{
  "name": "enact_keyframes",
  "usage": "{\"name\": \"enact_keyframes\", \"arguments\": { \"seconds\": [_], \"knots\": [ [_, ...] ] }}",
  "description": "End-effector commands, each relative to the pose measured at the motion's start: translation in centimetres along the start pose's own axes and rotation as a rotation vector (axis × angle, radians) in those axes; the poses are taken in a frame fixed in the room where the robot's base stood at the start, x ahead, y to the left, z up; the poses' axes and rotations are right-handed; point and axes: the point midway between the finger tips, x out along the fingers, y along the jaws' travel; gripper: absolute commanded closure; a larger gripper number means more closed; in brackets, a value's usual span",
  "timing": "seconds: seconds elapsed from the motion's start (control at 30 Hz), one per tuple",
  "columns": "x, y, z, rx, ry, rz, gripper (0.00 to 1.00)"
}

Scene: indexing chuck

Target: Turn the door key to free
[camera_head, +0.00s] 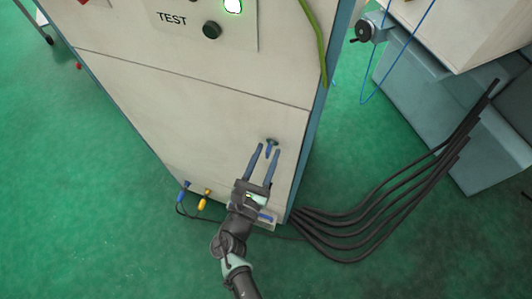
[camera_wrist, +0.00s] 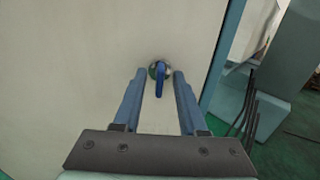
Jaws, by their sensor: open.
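The door key (camera_head: 269,149) is a small blue handle on a round metal lock, low on the right side of the pale cabinet door (camera_head: 220,120). In the wrist view the blue key (camera_wrist: 160,80) hangs roughly straight down from the lock's centre. My gripper (camera_head: 265,149) is open, with its two blue fingers pointing at the door. In the wrist view the fingertips of my gripper (camera_wrist: 161,74) lie to the left and right of the key, with gaps visible on both sides. Whether the tips reach as deep as the key is hard to tell.
Several black cables (camera_head: 375,215) fan out over the green floor right of the cabinet. A blue connector (camera_head: 185,185) and a yellow connector (camera_head: 206,192) stick out at the lower left. A grey-blue machine (camera_head: 430,110) stands to the right. The door around the lock is flat and clear.

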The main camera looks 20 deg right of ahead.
Motion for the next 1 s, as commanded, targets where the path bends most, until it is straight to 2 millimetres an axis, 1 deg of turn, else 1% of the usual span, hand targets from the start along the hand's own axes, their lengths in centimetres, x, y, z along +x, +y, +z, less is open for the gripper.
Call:
{"name": "enact_keyframes", "arguments": {
  "seconds": [0.23, 0.27, 0.3, 0.47, 0.5, 0.8, 1.0],
  "knots": [
    [0.10, -0.01, 0.01, 0.000, 0.000, 0.000, 0.59],
    [0.09, -0.01, 0.01, 0.000, 0.000, 0.000, 0.62],
    [0.09, -0.01, 0.01, 0.000, 0.000, 0.000, 0.70],
    [0.07, 0.00, 0.01, 0.000, 0.000, 0.000, 0.98],
    [0.07, 0.00, 0.01, 0.000, 0.000, 0.000, 1.00],
    [0.06, 0.00, 0.00, 0.002, 0.000, 0.000, 1.00],
    [0.07, -0.01, -0.10, 0.041, -0.001, 0.000, 1.00]
  ]
}}
